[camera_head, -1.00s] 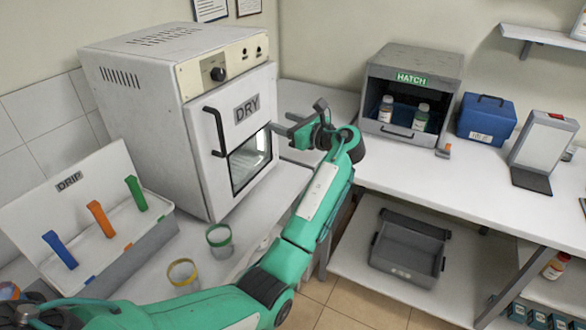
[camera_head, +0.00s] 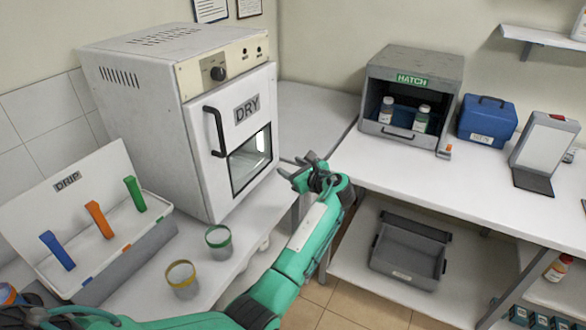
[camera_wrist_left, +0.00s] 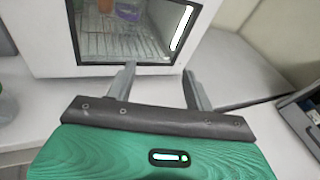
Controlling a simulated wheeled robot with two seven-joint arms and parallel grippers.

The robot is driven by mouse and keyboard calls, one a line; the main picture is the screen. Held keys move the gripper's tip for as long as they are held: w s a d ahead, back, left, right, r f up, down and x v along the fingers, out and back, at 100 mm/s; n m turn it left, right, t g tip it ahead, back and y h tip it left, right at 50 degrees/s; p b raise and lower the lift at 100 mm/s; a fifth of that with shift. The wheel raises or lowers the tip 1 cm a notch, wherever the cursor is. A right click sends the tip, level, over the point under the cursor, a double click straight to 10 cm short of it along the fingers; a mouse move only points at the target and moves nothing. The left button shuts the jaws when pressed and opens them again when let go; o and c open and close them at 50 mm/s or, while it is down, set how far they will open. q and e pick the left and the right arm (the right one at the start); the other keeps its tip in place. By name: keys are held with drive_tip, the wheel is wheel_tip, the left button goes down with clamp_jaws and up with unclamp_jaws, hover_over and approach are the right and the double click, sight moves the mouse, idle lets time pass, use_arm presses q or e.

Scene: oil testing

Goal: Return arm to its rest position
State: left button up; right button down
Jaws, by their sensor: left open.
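My left arm (camera_head: 300,240) reaches up from the lower left in the head view. My left gripper (camera_head: 296,168) is open and empty, in front of the right edge of the DRY oven, above the gap between the two counters. In the left wrist view its two fingers (camera_wrist_left: 158,82) stand apart with nothing between them. The DRY oven (camera_head: 200,100) has its door shut. My right gripper is not in view.
The DRIP rack (camera_head: 85,215) with blue, orange and green strips stands at the left. Two open glass jars (camera_head: 219,241) (camera_head: 182,277) stand before the oven. The HATCH cabinet (camera_head: 408,95) holds two bottles. A blue box (camera_head: 487,119) stands right of it. A grey tray (camera_head: 408,250) lies below.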

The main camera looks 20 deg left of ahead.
use_arm(q)
drive_tip(key=shift+f, duration=0.1)
idle(0.4)
drive_tip(key=s+f+n+g+h, duration=0.1)
drive_tip(key=s+f+n+h, duration=0.3)
drive_tip(key=s+f, duration=0.55)
drive_tip(key=s+f+n+g+h, duration=0.1)
drive_tip(key=s+f+n+h, duration=0.1)
drive_tip(key=s+f+n, duration=0.75)
drive_tip(key=s+d+r+n+g+h, duration=0.1)
drive_tip(key=s+d+n+h, duration=0.15)
drive_tip(key=s, duration=0.65)
drive_tip(key=s+d+r+n+h, duration=0.1)
drive_tip(key=s+d+n+h, duration=0.2)
drive_tip(key=s, duration=0.7)
drive_tip(key=s+d+r+n+g+h, duration=0.1)
drive_tip(key=s+d+r+h, duration=0.2)
drive_tip(key=s, duration=0.6)
wheel_tip(320, 180, down, 30)
drive_tip(key=d+f, duration=0.1)
drive_tip(key=d, duration=0.1)
drive_tip(key=s+a+f+g, duration=0.1)
drive_tip(key=s+a+f, duration=0.1)
drive_tip(key=s+f, duration=0.8)
drive_tip(key=s+a+f+g, duration=0.1)
drive_tip(key=s+a+f, duration=0.1)
drive_tip(key=s+f, duration=0.8)
drive_tip(key=shift+f+m, duration=0.3)
drive_tip(key=shift+f, duration=0.2)
